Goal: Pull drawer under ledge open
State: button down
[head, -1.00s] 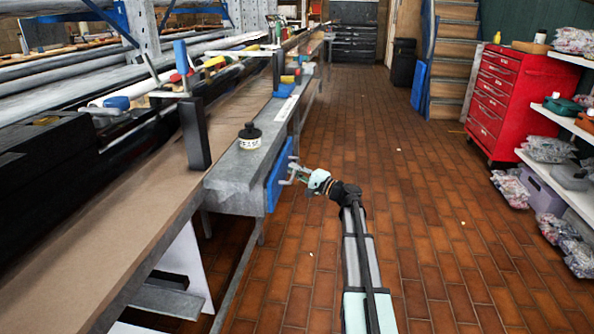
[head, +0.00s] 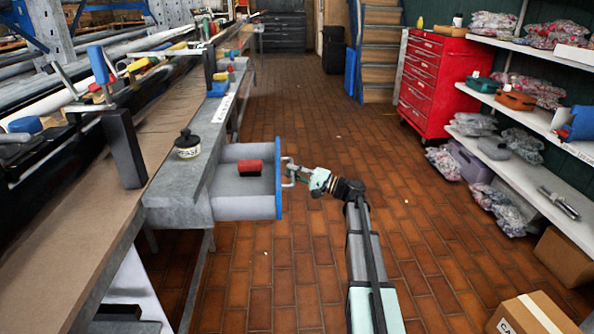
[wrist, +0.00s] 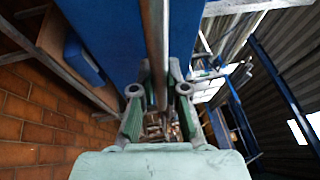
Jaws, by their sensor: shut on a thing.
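The drawer (head: 240,205) under the grey ledge (head: 178,200) stands pulled out to the right. Its blue front (head: 278,178) is well away from the ledge, and a red block (head: 250,168) lies inside on the grey bottom. A metal bar handle (head: 287,172) sticks out from the front. My gripper (head: 300,176) is at the handle, reaching in from the right. In the wrist view its fingers (wrist: 158,105) are on both sides of the handle bar (wrist: 155,45), shut on it, with the blue front (wrist: 105,35) just beyond.
A black-capped jar (head: 188,145) stands on the ledge above the drawer. A red tool cabinet (head: 428,85) and shelves (head: 540,130) line the right side, with cardboard boxes (head: 530,315) on the floor. The brick floor around my arm is clear.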

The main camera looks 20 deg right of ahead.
jog(key=shift+d, duration=0.15)
jog(key=c, duration=1.2)
grip_release()
jog(key=v, duration=1.2)
jog(key=shift+s, duration=0.1)
